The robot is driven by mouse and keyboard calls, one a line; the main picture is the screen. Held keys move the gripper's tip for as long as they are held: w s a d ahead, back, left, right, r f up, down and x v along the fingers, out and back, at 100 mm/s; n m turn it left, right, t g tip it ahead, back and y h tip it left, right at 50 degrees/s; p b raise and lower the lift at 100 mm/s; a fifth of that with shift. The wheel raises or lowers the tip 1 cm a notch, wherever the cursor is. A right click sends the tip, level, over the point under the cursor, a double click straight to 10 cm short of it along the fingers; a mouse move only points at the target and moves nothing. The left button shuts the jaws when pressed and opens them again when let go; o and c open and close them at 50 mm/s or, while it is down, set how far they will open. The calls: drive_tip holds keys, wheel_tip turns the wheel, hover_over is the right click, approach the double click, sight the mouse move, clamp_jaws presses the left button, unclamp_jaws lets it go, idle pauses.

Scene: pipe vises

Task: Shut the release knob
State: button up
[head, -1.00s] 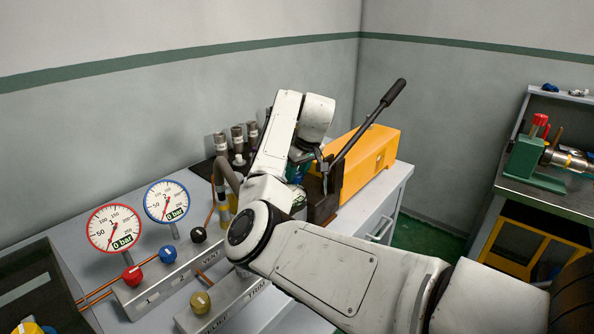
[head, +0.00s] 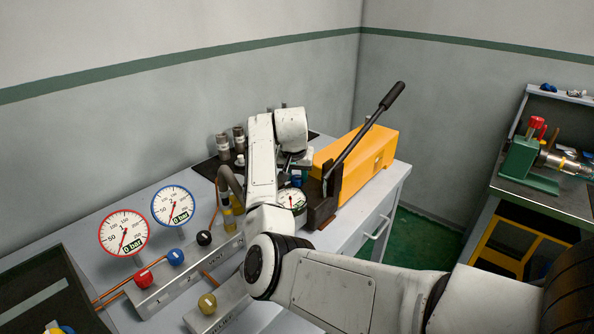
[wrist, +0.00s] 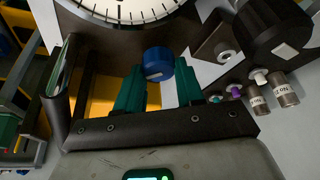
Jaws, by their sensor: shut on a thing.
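A round blue knob (wrist: 159,64) sits between the green fingers of my gripper (wrist: 160,85) in the wrist view, just below a large white dial. My gripper is shut on this knob. In the head view my gripper (head: 297,176) reaches down beside the yellow pump (head: 372,165), with a bit of blue showing at its tips. The knob's mounting is mostly hidden by my fingers and arm.
A dark pump lever (head: 365,135) slants up to the right of my gripper. A white dial (head: 291,201) is close to my wrist. Two gauges (head: 123,233) and a panel with coloured knobs (head: 176,257) stand left. A green vise (head: 520,160) is on the right bench.

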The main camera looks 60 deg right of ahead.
drive_tip(key=m+g, duration=0.1)
drive_tip(key=m, duration=0.3)
drive_tip(key=shift+w+m+g, duration=0.1)
drive_tip(key=shift+m+g, duration=0.2)
drive_tip(key=shift+g, duration=0.1)
drive_tip(key=shift+m+g+b, duration=0.8)
drive_tip(key=shift+m+b, duration=0.1)
drive_tip(key=shift+m, duration=1.3)
drive_tip(key=shift+r, duration=0.1)
drive_tip(key=o, duration=1)
drive_tip(key=shift+o, duration=0.2)
drive_tip(key=b+v, duration=0.1)
drive_tip(key=v, duration=0.9)
drive_tip(key=shift+w+r, duration=0.15)
drive_tip(key=shift+r, duration=0.15)
